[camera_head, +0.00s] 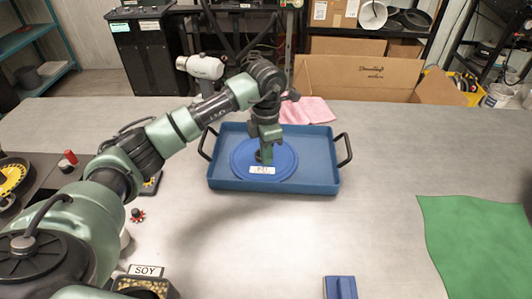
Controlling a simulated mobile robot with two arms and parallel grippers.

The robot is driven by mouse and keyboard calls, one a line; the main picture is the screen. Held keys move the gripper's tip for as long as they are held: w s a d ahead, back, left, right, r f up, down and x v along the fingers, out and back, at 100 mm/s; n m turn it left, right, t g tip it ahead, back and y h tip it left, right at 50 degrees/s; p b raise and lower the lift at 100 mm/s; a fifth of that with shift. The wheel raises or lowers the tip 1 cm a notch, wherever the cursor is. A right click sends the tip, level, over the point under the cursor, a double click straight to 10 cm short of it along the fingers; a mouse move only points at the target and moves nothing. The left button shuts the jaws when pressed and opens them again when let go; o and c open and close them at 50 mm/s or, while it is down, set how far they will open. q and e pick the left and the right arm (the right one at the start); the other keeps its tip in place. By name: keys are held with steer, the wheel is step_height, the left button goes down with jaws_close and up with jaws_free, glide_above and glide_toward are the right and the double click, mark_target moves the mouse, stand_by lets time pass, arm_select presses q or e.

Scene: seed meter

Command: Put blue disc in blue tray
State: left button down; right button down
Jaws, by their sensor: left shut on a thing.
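The blue disc (285,160) is a flat round plate with a dark central knob and a small white label. In the head view it is over the left and middle part of the blue tray (318,165), a rectangular tray with black handles at both ends. My left gripper (265,155) points down at the disc's centre and is shut on its knob. The disc appears within the tray's rim; I cannot tell whether it touches the tray floor. My right gripper is not in view.
A pink cloth (308,111) lies behind the tray, with a cardboard box (358,78) beyond it. A green mat (478,240) lies at right. A blue block (340,288) is at the front edge. A container labelled SOY (146,284) is at front left. The table between is clear.

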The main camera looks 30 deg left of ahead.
arm_select(q)
steer(key=c, duration=1.6)
jaws_free()
step_height(320, 180, up, 12)
steer(key=shift+r+b, duration=0.1)
steer(key=shift+b, duration=0.65)
